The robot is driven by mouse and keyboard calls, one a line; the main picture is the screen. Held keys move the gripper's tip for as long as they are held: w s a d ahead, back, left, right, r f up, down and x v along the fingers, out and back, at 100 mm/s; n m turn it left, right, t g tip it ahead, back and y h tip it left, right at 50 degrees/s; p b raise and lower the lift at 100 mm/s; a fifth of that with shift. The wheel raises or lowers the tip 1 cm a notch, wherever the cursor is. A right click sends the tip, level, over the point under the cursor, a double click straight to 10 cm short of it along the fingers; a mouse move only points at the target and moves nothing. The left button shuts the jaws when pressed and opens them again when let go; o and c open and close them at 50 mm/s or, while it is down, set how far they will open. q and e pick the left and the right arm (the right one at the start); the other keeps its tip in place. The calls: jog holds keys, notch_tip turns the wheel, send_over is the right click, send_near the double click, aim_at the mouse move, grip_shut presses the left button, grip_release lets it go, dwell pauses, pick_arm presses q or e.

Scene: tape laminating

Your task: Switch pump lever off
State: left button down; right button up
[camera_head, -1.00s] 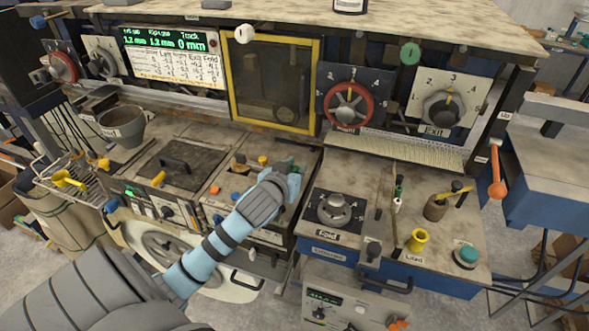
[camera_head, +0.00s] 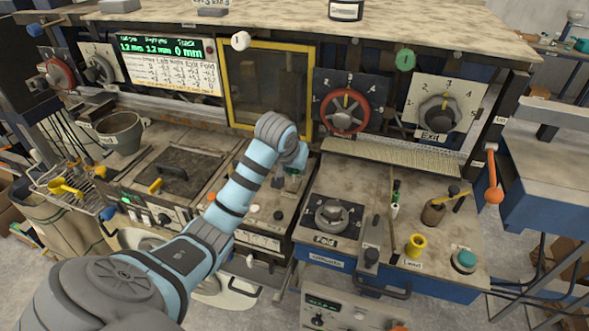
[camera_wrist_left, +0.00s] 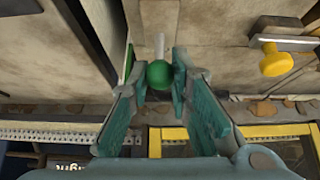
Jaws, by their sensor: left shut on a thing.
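A lever with a green ball knob (camera_wrist_left: 159,74) and a pale shaft (camera_wrist_left: 159,46) shows in the left wrist view. My left gripper (camera_wrist_left: 156,88) has its teal fingers on both sides of the knob and is shut on it. In the head view my left gripper (camera_head: 292,180) is low over the middle console, mostly behind my own wrist. The knob is hidden there, so I cannot tell the lever's angle from that view. My right gripper is not in view.
A yellow-framed window (camera_head: 228,95) stands behind the console. A yellow knob (camera_wrist_left: 276,61) sits right of the lever in the wrist view. An orange-handled lever (camera_head: 493,192) hangs farther right.

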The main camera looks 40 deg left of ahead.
pick_arm(q)
jog(key=shift+f+g, duration=0.25)
jog(key=shift+g, duration=0.25)
jog(key=c, duration=1.5)
grip_release()
jog(key=shift+w, duration=0.1)
jog(key=shift+c, duration=0.2)
jog(key=shift+o, duration=0.3)
jog(key=shift+w+a, duration=0.1)
jog(key=shift+w, duration=0.05)
jog(key=shift+r, duration=0.1)
jog(key=s+d, duration=0.1)
jog(key=s, duration=0.3)
jog(key=s+d, duration=0.1)
jog(key=s, duration=0.3)
jog(key=s+d, duration=0.2)
jog(key=s, duration=0.2)
jog(key=shift+r, duration=0.35)
jog(key=shift+w, duration=0.1)
